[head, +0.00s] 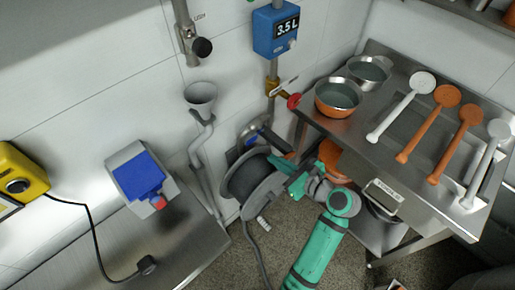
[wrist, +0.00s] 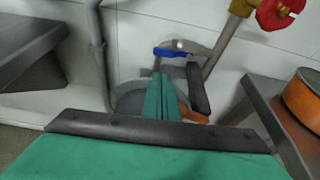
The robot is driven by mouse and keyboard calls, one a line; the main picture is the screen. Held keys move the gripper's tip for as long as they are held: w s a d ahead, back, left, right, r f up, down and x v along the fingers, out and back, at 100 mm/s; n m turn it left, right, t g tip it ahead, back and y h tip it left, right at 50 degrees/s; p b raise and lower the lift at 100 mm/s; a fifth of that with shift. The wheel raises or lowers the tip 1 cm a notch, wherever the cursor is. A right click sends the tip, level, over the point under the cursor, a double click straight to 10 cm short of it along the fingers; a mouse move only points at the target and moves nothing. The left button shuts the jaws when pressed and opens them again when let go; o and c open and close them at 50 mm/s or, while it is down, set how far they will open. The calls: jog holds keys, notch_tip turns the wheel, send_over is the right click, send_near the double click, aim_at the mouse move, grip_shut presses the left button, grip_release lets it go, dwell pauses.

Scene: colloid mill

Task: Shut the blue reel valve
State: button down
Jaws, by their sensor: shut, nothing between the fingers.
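The hose reel (head: 248,178) hangs low on the wall, dark and round, with a hose trailing to the floor. The blue valve handle (wrist: 170,52) lies roughly level across the pipe above the reel in the wrist view. In the head view a small blue part (head: 251,139) shows just above the reel. My gripper (head: 280,164) is at the right side of the reel, below the blue handle. In the wrist view its teal fingers (wrist: 161,88) are together and empty, with the blue handle just beyond their tips. I cannot tell whether they touch it.
A red valve wheel (head: 293,101) on a brass fitting sits above, under the blue meter (head: 276,30). The steel table (head: 375,155) with bowls and ladles is close on the right. A black bar (wrist: 198,88) stands beside my fingers. A funnel drain pipe (head: 201,135) is left.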

aim_at(252, 140)
jog(key=x, duration=1)
jog(key=shift+w+a, duration=0.1)
dwell(0.4)
